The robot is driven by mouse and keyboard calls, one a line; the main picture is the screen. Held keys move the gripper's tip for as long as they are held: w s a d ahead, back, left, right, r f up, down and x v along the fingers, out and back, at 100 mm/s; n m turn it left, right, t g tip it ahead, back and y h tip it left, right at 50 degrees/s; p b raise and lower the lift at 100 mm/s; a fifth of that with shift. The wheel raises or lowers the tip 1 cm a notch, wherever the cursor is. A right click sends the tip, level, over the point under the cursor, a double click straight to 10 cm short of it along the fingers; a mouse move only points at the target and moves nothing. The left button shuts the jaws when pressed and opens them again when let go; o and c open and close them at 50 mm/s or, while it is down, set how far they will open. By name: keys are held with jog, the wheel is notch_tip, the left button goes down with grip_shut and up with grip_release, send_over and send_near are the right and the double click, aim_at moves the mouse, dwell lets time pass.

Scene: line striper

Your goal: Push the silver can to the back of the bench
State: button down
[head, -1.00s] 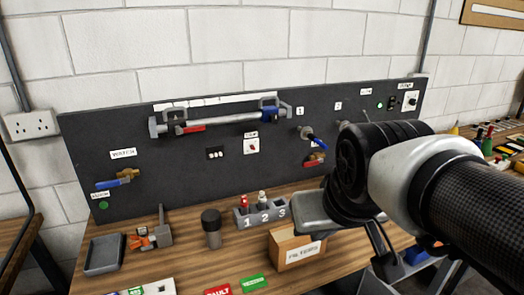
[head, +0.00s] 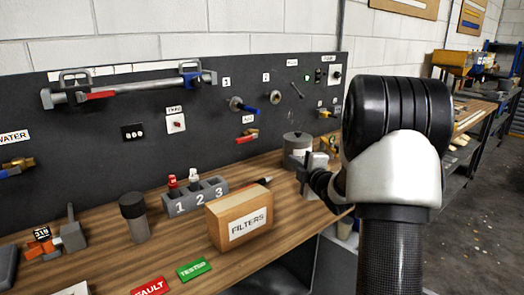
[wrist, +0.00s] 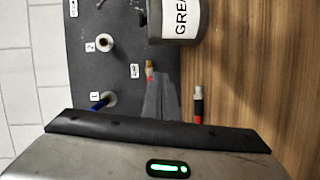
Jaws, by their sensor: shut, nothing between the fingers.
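The silver can (head: 297,146) is a grey metal tin with a knobbed lid, upright on the right part of the bench (head: 172,252), near the back panel. My gripper (head: 307,163) is beside its lower right side in the head view and hides part of it. In the wrist view the can (wrist: 182,18) shows at the top edge with a "GREA…" label, the rest cut off. My gripper's fingers (wrist: 160,82) are shut and empty, pointing toward the can. I cannot tell whether they touch it.
A box marked FILTERS (head: 240,220) stands left of my gripper. A numbered holder (head: 195,194) and a dark-topped cylinder (head: 135,217) are further left. A dark panel (head: 120,120) with valves backs the bench. A slim red-and-black tool (wrist: 198,106) lies on the wood.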

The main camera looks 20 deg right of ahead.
aim_at(297, 152)
jog(key=shift+w+d+f+n+t+y, duration=0.1)
jog(key=shift+w+f+n+t+y, duration=0.15)
jog(key=shift+f+n+y, duration=0.25)
jog(key=shift+w+f+n+t+y, duration=0.1)
jog(key=shift+f+n+t+y, duration=0.15)
jog(key=shift+n, duration=0.35)
jog(key=shift+w, duration=0.25)
jog(key=w, duration=0.3)
jog(key=w+a, duration=0.1)
jog(key=w, duration=0.5)
jog(key=shift+w+a+b, duration=0.15)
jog(key=shift+b, duration=0.15)
jog(key=d, duration=0.1)
jog(key=w+d, duration=0.1)
jog(key=d, duration=0.1)
jog(key=shift+w+d, duration=0.1)
jog(key=shift+d, duration=0.05)
jog(key=shift+w+d, duration=0.15)
jog(key=shift+d, duration=0.15)
